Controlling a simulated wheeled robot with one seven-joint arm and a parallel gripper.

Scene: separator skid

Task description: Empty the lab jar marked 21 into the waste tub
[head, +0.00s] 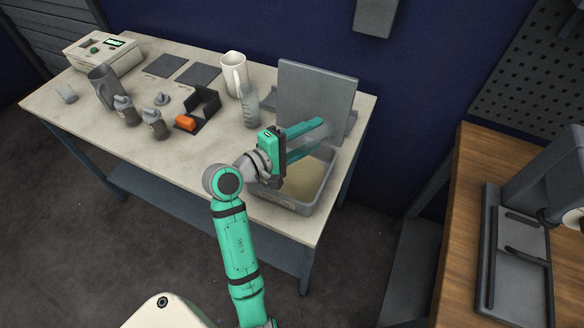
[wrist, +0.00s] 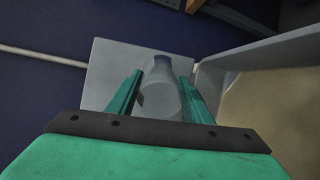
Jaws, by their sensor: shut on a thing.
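My gripper (head: 305,132) is over the back part of the waste tub (head: 322,205), with its fingers pointing to the right and back. It is shut on a translucent grey jar (head: 318,136), which appears tipped well over toward its side. In the wrist view the jar (wrist: 163,98) is between the two green fingers (wrist: 160,92). I cannot read a number on it, and its contents do not show clearly. The tub is a grey open box with a beige inside at the table's right front. It also shows at the right of the wrist view (wrist: 222,100).
A grey upright panel (head: 318,88) stands behind the tub. A clear bottle (head: 251,108), a white jug (head: 234,75) and a black holder (head: 203,104) with an orange block (head: 185,122) are to the left. Grey vessels and an instrument (head: 103,53) are farther left. The table's front left is clear.

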